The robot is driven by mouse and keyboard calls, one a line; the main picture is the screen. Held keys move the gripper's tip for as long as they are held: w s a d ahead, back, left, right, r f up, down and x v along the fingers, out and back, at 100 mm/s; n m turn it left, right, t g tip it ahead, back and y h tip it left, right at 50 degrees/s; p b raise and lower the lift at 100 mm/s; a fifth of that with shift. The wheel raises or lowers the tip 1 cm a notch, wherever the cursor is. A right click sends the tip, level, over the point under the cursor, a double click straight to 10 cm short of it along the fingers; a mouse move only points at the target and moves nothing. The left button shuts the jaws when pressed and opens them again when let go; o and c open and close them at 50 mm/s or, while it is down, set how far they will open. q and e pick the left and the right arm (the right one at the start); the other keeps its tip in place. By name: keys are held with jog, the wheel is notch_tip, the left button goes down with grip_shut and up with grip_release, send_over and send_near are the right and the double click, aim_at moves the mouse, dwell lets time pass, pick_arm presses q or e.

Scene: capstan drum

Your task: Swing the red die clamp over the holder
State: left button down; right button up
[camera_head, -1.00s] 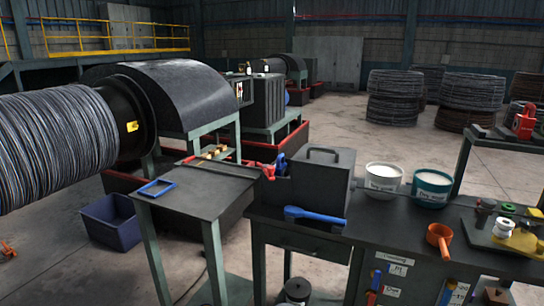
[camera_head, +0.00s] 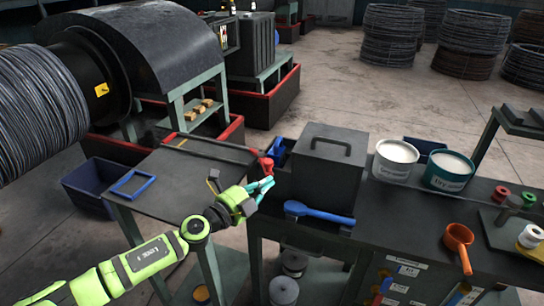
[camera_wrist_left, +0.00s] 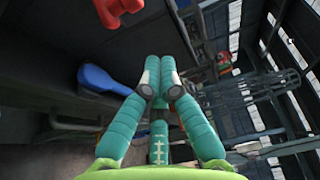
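The red piece that looks like the die clamp (camera_head: 265,165) is at the left end of the dark bench, beside a blue part (camera_head: 277,147). It also shows at the top of the left wrist view (camera_wrist_left: 117,10), cut off by the edge. I cannot make out the holder clearly. My left gripper (camera_head: 267,184) has teal fingers just in front of and below the red piece, with no contact visible. In the left wrist view its fingertips (camera_wrist_left: 159,68) lie close together with nothing seen between them; their opening is unclear. My right gripper is not in view.
A dark box with a handle (camera_head: 325,160) and a blue-handled tool (camera_head: 318,214) are right of my gripper. Two buckets (camera_head: 396,160) (camera_head: 448,170) and an orange scoop (camera_head: 458,240) stand farther right. A blue frame (camera_head: 132,185) lies on the left table.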

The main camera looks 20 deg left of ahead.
pick_arm(q)
jog(key=x, duration=0.9)
jog(key=shift+d+b, duration=0.2)
jog(key=shift+b, duration=0.1)
jog(key=shift+w+a+f, duration=0.1)
jog(key=shift+w+a, duration=0.1)
jog(key=shift+w, duration=0.15)
jog(key=a, duration=0.1)
jog(key=s+a, duration=0.1)
jog(key=a, duration=0.1)
jog(key=shift+s+a+r+b, duration=0.1)
jog(key=shift+a+r+b, duration=0.1)
jog(key=shift+b, duration=0.15)
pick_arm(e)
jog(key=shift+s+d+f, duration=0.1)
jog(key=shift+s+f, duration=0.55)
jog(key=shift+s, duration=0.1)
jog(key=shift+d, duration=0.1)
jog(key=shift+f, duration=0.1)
